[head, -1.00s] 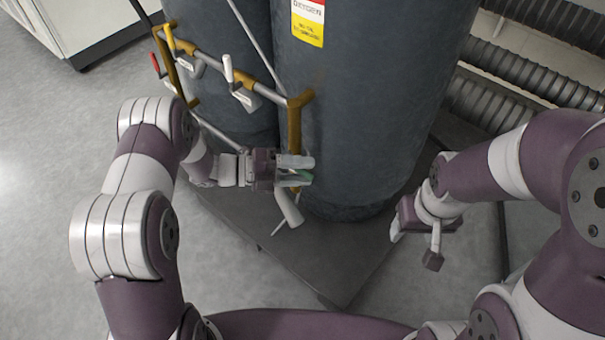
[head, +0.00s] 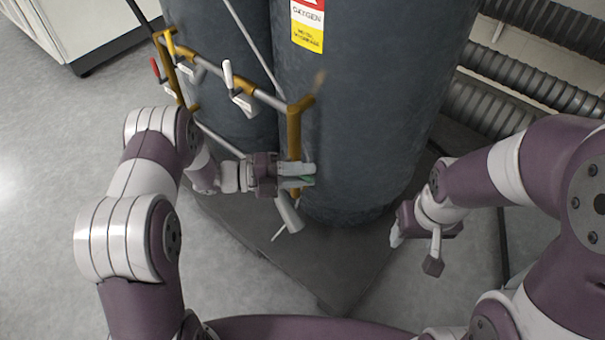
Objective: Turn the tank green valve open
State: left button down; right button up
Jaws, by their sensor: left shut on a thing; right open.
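The green valve (head: 303,181) shows only as a small green sliver between the fingers of my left gripper (head: 303,174). It sits at the lower end of the brass pipe (head: 294,135), at the front of the dark grey oxygen tank (head: 365,110). My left gripper is shut on the green valve, and its fingers hide most of the handle. My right gripper (head: 396,232) is empty and apart from everything, to the right of the tank's base.
A second tank (head: 215,35) stands behind. Ribbed ducts (head: 535,75) run at the right. The floor at left is clear.

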pick_arm(q)
jog(key=shift+a+r+n+h, duration=0.1)
jog(key=shift+r+n+h, duration=0.4)
jog(key=shift+n+h, duration=0.3)
jog(key=shift+w+a+r+n+t+h, duration=0.15)
jog(key=shift+r+n+t+h, duration=0.25)
jog(key=shift+n+h, duration=0.25)
jog(key=shift+w+a+r+n+t+h, duration=0.15)
jog(key=shift+r+n+t+h, duration=0.25)
jog(key=shift+n, duration=0.45)
jog(key=c, duration=1.1)
grip_release()
jog(key=shift+o, duration=0.2)
jog(key=p+v, duration=0.2)
jog(key=v, duration=1)
jog(key=shift+a+f, duration=0.25)
jog(key=shift+a, duration=0.1)
